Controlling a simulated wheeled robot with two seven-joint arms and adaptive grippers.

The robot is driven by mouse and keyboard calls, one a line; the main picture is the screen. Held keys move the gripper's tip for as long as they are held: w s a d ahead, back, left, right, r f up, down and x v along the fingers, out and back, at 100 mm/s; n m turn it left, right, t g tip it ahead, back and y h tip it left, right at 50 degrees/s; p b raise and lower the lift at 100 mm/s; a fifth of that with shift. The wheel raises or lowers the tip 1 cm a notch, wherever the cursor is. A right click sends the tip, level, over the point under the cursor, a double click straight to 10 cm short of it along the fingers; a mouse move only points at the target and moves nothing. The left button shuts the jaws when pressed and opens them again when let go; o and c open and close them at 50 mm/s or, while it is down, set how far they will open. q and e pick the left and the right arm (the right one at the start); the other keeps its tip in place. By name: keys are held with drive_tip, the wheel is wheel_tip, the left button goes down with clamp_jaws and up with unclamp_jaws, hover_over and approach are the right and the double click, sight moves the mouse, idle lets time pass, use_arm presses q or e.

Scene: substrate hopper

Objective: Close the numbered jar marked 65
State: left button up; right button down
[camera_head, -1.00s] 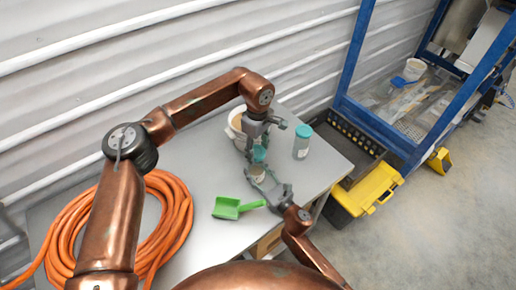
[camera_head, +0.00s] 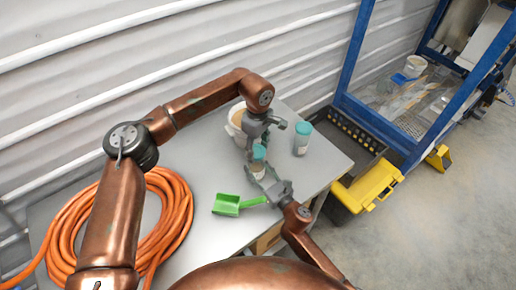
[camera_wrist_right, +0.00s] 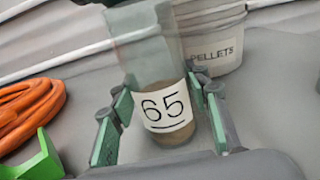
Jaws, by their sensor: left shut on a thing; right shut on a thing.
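The jar marked 65 (camera_wrist_right: 168,112) is clear, with brown contents low inside and a white label. In the right wrist view it stands between the green finger pads of my right gripper (camera_wrist_right: 162,125), which is shut on it. In the head view the jar (camera_head: 257,172) shows small, with my right gripper (camera_head: 266,180) around it. A teal lid (camera_head: 259,152) is at the jar's top, and my left gripper (camera_head: 256,146) is shut on it from above. I cannot tell whether the lid is seated; the jar's rim is out of the wrist view.
A second teal-lidded jar (camera_head: 301,140) stands to the right. A white pellets bucket (camera_wrist_right: 214,40) is behind. A green scoop (camera_head: 228,205) lies left of my right gripper. A coiled orange hose (camera_head: 178,222) fills the left of the grey table (camera_head: 205,165).

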use_arm(q)
drive_tip(key=shift+f, duration=0.3)
drive_tip(key=m, duration=0.4)
drive_tip(key=shift+a, duration=0.15)
drive_tip(key=m, duration=0.4)
drive_tip(key=shift+s+a, duration=0.1)
drive_tip(key=shift+a, duration=0.05)
drive_tip(key=m, duration=0.4)
drive_tip(key=shift+a, duration=0.1)
drive_tip(key=m, duration=0.4)
drive_tip(key=shift+a, duration=0.15)
drive_tip(key=o, duration=0.8)
